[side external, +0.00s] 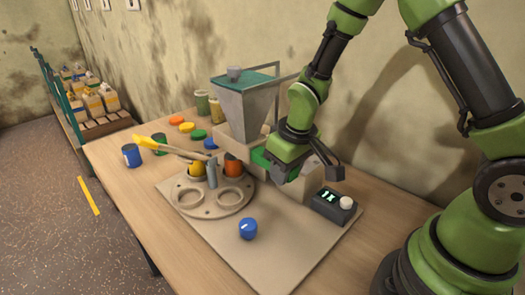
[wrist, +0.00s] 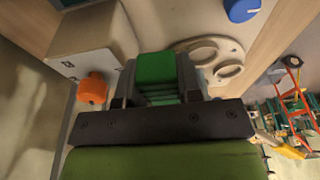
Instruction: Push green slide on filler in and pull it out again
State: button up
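The filler (side external: 245,105) is a grey hopper with a green top on a pale base, standing on a board on the table. Its green slide (side external: 261,157) shows at the front of the base, partly hidden by my gripper (side external: 300,172). In the wrist view, the green slide (wrist: 157,68) lies between the two dark fingers of my gripper (wrist: 157,88). The fingers sit close against both its sides, so the gripper looks shut on it. How far the slide is in is hard to tell.
A blue knob (side external: 248,229) and a dark box with a green display (side external: 331,205) are close by. Colored lids (side external: 197,134) and jars (side external: 131,155) stand at the left.

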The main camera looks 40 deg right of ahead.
jog(key=shift+w, duration=2.85)
jog(key=shift+s, duration=0.2)
dwell(0.4)
jog(key=shift+s, duration=2.8)
jog(key=shift+w, duration=0.1)
jog(key=o, duration=0.7)
jog(key=shift+r, duration=0.1)
